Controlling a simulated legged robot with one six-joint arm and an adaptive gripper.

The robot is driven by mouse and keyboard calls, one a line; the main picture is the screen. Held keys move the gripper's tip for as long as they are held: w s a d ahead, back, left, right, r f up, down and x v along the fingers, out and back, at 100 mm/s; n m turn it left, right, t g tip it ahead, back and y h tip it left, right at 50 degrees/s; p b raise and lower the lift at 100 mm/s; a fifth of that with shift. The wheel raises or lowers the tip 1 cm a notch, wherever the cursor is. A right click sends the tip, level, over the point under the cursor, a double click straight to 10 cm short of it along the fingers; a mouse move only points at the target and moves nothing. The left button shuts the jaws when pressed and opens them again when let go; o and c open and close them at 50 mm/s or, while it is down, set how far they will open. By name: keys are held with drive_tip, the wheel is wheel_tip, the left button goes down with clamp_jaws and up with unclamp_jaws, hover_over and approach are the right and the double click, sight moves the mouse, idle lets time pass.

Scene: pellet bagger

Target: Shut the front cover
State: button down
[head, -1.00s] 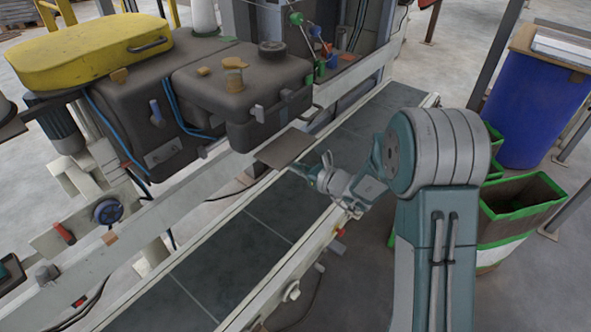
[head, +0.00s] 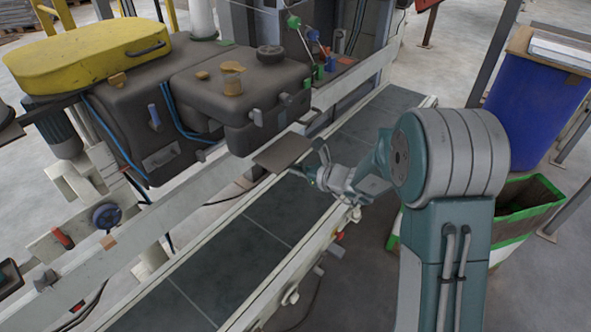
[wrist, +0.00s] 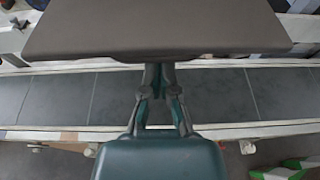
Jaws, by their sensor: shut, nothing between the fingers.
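A flat dark grey-brown panel, apparently the front cover (head: 283,152), juts out from below the dark machine box over the conveyor in the head view. It looks roughly level. In the wrist view the same panel (wrist: 165,30) spans the top of the picture. My gripper (head: 306,173) is just to the right of the panel's near edge in the head view. In the wrist view its fingers (wrist: 158,70) are together and empty, with the tips at the panel's near edge. I cannot tell whether they touch it; the panel's hinge is hidden.
The conveyor belt (head: 240,243) with pale rails runs below the panel and my arm. A yellow lid (head: 85,52) tops the machine at left. A blue barrel (head: 537,105) and a green-rimmed bin (head: 530,208) stand at right. Open floor lies beyond.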

sight(299, 157)
drive_tip(key=shift+s+d+r+g+h, duration=0.1)
drive_tip(key=shift+r+g+h, duration=0.2)
drive_tip(key=shift+r+h, duration=0.15)
drive_tip(key=shift+s+d+r+g+h, duration=0.1)
drive_tip(key=shift+d+r+g+h, duration=0.05)
drive_tip(key=shift+r+g+h, duration=0.7)
drive_tip(key=shift+s+d+r+g+h, duration=0.1)
drive_tip(key=shift+r+g+h, duration=0.45)
drive_tip(key=shift+r+h, duration=0.6)
drive_tip(key=shift+w+a+r+g+h, duration=0.1)
drive_tip(key=shift+r+g+h, duration=0.6)
drive_tip(key=shift+r+h, duration=0.05)
drive_tip(key=shift+w+a+r+g+h, duration=0.2)
drive_tip(key=shift+r+g+h, duration=0.2)
drive_tip(key=shift+r+h, duration=0.15)
drive_tip(key=shift+w+a+r+g+h, duration=0.1)
drive_tip(key=shift+a+r+g+h, duration=0.05)
drive_tip(key=shift+r+g+h, duration=0.3)
drive_tip(key=shift+w+a+r, duration=0.15)
drive_tip(key=shift+a+r, duration=0.05)
drive_tip(key=shift+r, duration=0.3)
drive_tip(key=shift+w+a+r, duration=0.1)
drive_tip(key=shift+a+r, duration=0.05)
drive_tip(key=shift+r, duration=0.3)
drive_tip(key=shift+w+a+r, duration=0.6)
drive_tip(key=shift+a+r, duration=0.25)
drive_tip(key=shift+w+r, duration=0.15)
drive_tip(key=shift+r, duration=0.1)
